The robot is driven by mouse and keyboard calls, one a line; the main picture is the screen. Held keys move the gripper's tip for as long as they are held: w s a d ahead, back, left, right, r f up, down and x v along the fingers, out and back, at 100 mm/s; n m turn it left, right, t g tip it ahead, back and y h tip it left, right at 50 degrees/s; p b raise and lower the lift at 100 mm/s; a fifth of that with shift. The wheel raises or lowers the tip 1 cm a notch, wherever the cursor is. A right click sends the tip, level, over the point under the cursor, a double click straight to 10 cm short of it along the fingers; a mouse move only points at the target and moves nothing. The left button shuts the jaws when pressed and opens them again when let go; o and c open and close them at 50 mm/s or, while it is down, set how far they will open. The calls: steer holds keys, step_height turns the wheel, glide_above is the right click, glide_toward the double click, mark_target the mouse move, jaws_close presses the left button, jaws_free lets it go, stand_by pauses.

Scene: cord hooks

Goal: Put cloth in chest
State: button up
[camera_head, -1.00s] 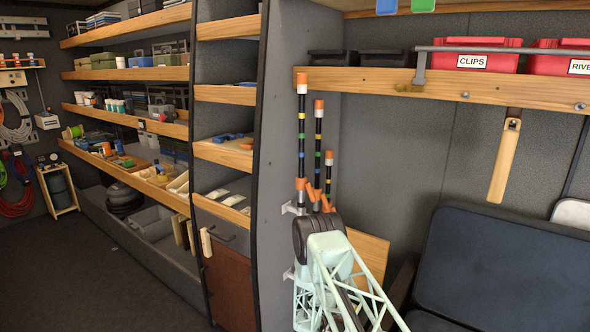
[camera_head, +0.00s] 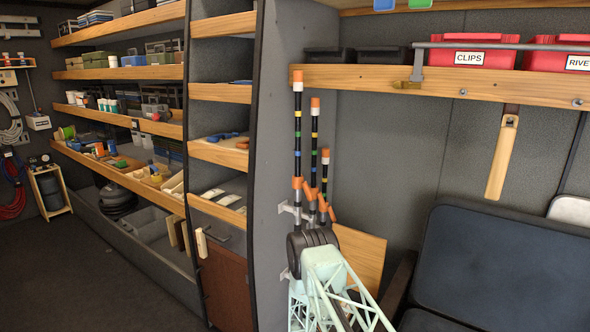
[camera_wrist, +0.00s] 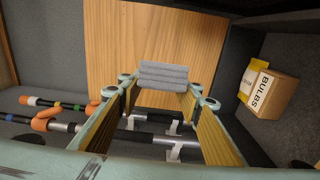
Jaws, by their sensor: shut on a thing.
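In the wrist view, a grey folded cloth (camera_wrist: 163,76) sits between the fingertips of my gripper (camera_wrist: 160,92), which is shut on it. A light wooden panel (camera_wrist: 150,30) is behind the cloth in that view; I cannot tell how far off it is. In the head view, a wooden panel (camera_head: 360,258) shows behind my arm, while the gripper and cloth are out of sight. I cannot pick out a chest for certain in either view.
Striped orange-tipped rods (camera_head: 297,140) stand close to my arm, and rods also show in the wrist view (camera_wrist: 55,103). A BULBS box (camera_wrist: 268,92) is at the right. A dark padded seat (camera_head: 500,260) is right; the floor (camera_head: 90,270) at left is clear.

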steer(key=shift+f+b, duration=1.2)
steer(key=shift+f, duration=1.7)
steer(key=o, duration=1)
steer(key=shift+s+a, duration=0.1)
steer(key=shift+s, duration=0.05)
steer(key=shift+v, duration=5.85)
steer(key=shift+a, duration=0.1)
